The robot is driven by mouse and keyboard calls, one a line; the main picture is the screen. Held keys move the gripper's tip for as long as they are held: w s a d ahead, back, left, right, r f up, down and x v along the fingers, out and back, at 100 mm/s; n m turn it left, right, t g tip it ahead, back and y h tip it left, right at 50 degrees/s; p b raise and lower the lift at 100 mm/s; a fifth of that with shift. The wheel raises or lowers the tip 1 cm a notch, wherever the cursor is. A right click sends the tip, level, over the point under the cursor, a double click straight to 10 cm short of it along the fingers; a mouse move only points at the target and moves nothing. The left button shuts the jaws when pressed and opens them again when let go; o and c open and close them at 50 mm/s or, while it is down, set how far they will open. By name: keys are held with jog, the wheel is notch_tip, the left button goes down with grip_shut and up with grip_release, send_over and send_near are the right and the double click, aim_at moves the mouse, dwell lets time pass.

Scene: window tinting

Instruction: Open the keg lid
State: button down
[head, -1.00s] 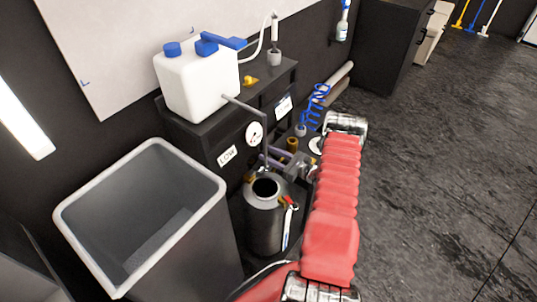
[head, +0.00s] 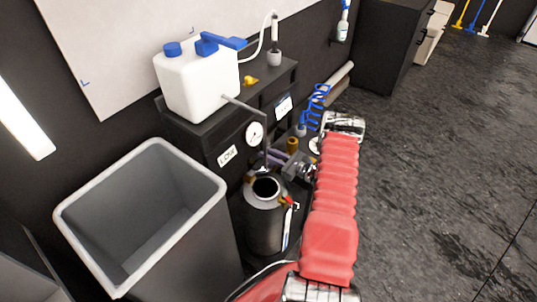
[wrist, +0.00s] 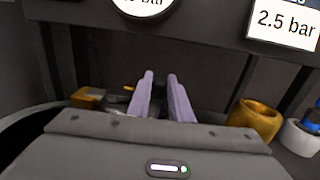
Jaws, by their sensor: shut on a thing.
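The steel keg (head: 263,226) stands on the low shelf, upright, with a dark round mouth ringed in pale metal. A small red lever (head: 289,201) is at the right of its top. I cannot make out the lid as a separate part. My gripper (head: 270,157) is just behind and above the keg's mouth, with its purple fingers pointing left. In the wrist view the fingers (wrist: 160,75) are close together. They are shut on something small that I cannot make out.
A grey open bin (head: 145,215) stands left of the keg. A white jug (head: 197,80) sits on the dark cabinet above. A gauge (head: 254,132) hangs behind the keg. Brass and orange fittings (wrist: 255,118) are close to my fingers. The floor at right is clear.

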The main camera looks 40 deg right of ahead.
dwell(0.3)
jog(key=shift+v, duration=0.85)
jog(key=shift+s+a, duration=0.25)
jog(key=shift+s, duration=0.05)
jog(key=shift+a, duration=0.1)
jog(key=c, duration=1.6)
grip_release()
